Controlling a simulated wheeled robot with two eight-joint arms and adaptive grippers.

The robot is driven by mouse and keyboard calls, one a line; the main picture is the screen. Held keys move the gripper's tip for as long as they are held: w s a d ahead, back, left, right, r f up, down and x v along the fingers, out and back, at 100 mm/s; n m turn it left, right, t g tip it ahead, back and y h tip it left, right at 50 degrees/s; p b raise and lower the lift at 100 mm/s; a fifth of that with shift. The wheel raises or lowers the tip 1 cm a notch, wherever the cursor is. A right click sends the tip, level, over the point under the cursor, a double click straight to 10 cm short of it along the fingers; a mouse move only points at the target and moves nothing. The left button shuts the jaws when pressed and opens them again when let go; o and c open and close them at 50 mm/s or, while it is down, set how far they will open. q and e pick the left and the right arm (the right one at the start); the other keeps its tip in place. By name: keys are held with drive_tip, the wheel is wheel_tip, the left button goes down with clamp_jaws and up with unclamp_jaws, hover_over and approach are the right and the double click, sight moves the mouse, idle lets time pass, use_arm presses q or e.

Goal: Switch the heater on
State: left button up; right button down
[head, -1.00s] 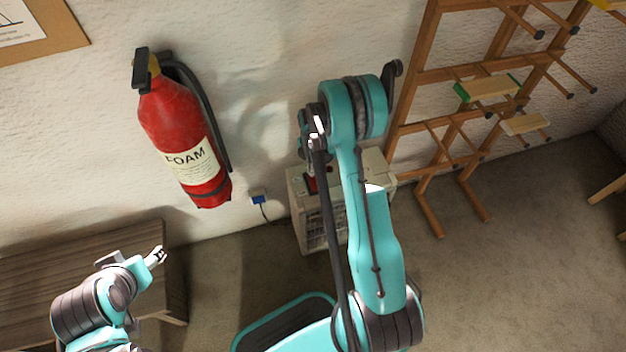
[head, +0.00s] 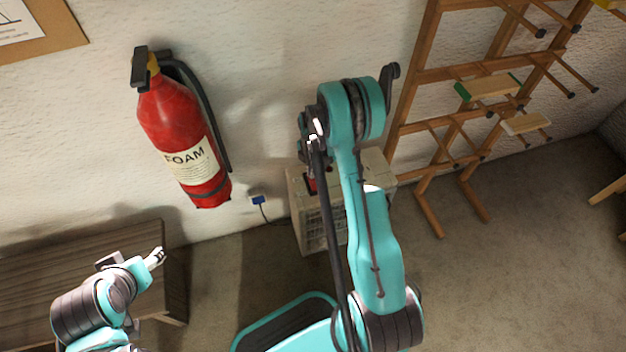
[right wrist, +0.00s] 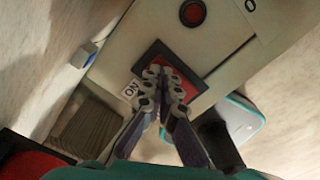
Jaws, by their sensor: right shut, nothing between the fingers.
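The heater (head: 303,208) is a pale box with a grille on the floor against the wall, partly hidden by my right arm.
A red foam extinguisher (head: 180,130) hangs on the wall left of the heater. A blue plug (head: 257,199) with a cord sits in the wall beside it. A wooden rack (head: 415,130) stands close on the right. A wooden bench (head: 60,265) is at left.

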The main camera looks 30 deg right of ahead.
drive_tip(key=shift+r+p, duration=2)
drive_tip(key=shift+r, duration=1.5)
drive_tip(key=s+a+r+m+t, duration=0.1)
drive_tip(key=s+a+r+m, duration=0.15)
drive_tip(key=r, duration=0.35)
drive_tip(key=s+a+r+m+t, duration=0.1)
drive_tip(key=a+r+m, duration=0.25)
drive_tip(key=r, duration=0.35)
drive_tip(key=s+a+r+m+t, duration=0.1)
drive_tip(key=s+a+r+m, duration=0.1)
drive_tip(key=r+m, duration=0.3)
drive_tip(key=s+a+r+m+t, duration=0.2)
drive_tip(key=s+a+r+m, duration=0.1)
drive_tip(key=s+m, duration=0.2)
drive_tip(key=s+a+r+m+t, duration=0.2)
drive_tip(key=s+a+r+m, duration=0.2)
drive_tip(key=s, duration=0.4)
drive_tip(key=shift+s+a+r+m, duration=0.25)
drive_tip(key=shift+r+m, duration=0.05)
drive_tip(key=shift+m, duration=0.4)
